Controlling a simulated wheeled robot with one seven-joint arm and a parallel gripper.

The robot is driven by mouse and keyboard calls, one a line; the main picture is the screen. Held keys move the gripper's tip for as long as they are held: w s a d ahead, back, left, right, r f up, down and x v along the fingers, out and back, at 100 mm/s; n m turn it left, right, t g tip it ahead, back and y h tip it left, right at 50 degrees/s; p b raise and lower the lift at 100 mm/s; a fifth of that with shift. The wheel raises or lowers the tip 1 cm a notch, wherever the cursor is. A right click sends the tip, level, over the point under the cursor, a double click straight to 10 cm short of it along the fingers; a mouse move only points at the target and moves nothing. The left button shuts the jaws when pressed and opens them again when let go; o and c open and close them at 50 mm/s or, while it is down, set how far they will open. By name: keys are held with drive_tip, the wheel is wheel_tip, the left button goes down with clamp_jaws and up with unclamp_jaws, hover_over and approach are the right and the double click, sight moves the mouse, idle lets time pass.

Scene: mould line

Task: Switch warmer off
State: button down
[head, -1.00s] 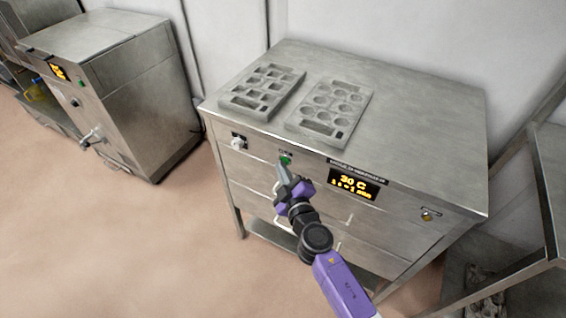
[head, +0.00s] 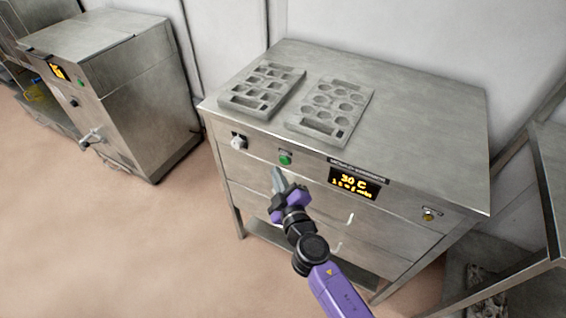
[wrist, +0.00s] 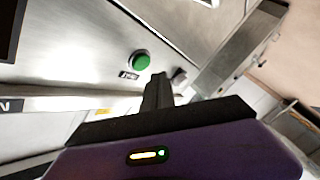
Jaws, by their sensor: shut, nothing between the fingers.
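The warmer (head: 420,130) is a steel cabinet with a green button (head: 285,158) on its front panel. A white knob (head: 239,142) sits left of the button, and a lit display (head: 354,183) reading 30 C sits right of it. My gripper (head: 277,174) is shut and empty, in front of the panel just below the green button and apart from it. In the wrist view the green button (wrist: 140,60) shows just beyond and left of the shut fingertips (wrist: 158,80), with a small label beside it.
Two grey moulds (head: 262,90) and (head: 331,108) lie on the cabinet top. Another steel machine (head: 110,90) stands at left, and a steel frame (head: 545,190) at right. Open floor lies at front left.

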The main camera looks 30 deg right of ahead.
drive_tip(key=s+a, duration=0.1)
drive_tip(key=s+a+b, duration=0.1)
drive_tip(key=a, duration=0.1)
drive_tip(key=shift+s+a, duration=0.15)
drive_tip(key=shift+s, duration=0.05)
idle(0.5)
drive_tip(key=s+r+m, duration=0.2)
drive_tip(key=s+r, duration=0.1)
drive_tip(key=s, duration=1)
drive_tip(key=s+d+r+m+g+y, duration=0.1)
drive_tip(key=s+r+m, duration=0.2)
drive_tip(key=s, duration=1.1)
drive_tip(key=s+d+r+m+g+y, duration=0.1)
drive_tip(key=s+r+m, duration=0.2)
drive_tip(key=s, duration=1.1)
drive_tip(key=shift+r, duration=0.35)
